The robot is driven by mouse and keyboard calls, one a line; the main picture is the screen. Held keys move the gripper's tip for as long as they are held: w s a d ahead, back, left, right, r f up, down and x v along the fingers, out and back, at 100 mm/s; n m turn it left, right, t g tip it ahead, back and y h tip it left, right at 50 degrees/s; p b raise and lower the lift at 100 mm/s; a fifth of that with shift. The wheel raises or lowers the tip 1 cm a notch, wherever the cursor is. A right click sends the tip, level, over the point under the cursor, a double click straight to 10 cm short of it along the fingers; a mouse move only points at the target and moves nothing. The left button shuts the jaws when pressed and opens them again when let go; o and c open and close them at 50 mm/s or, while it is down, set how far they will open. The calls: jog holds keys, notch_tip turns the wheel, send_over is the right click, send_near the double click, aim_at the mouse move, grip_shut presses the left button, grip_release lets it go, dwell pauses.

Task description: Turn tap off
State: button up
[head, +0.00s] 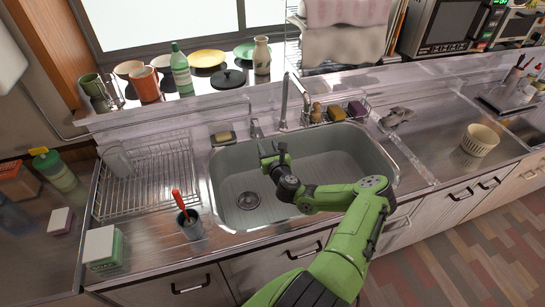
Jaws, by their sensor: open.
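The metal tap (285,100) stands at the back edge of the sink, with a tall curved spout. A small metal handle (256,130) stands just left of the spout. No water stream can be made out. My green arm reaches in from the lower right over the sink. My gripper (268,152) is open and empty above the back of the basin, just below the handle in the picture. I cannot tell whether it touches the handle. The gripper's fingers are small and partly merge with the basin's edge.
The sink (330,175) is empty, with a drain at its left. A wire dish rack (145,185) and a cup with a red-handled tool (190,225) stand left. A soap dish (223,138) and a sponge rack (335,112) flank the tap. The right counter holds a white basket (480,140).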

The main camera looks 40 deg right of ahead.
jog(key=f+v, duration=0.1)
jog(key=v, duration=0.5)
jog(key=shift+r+b, duration=0.35)
jog(key=shift+r, duration=0.15)
jog(key=shift+s+f, duration=0.1)
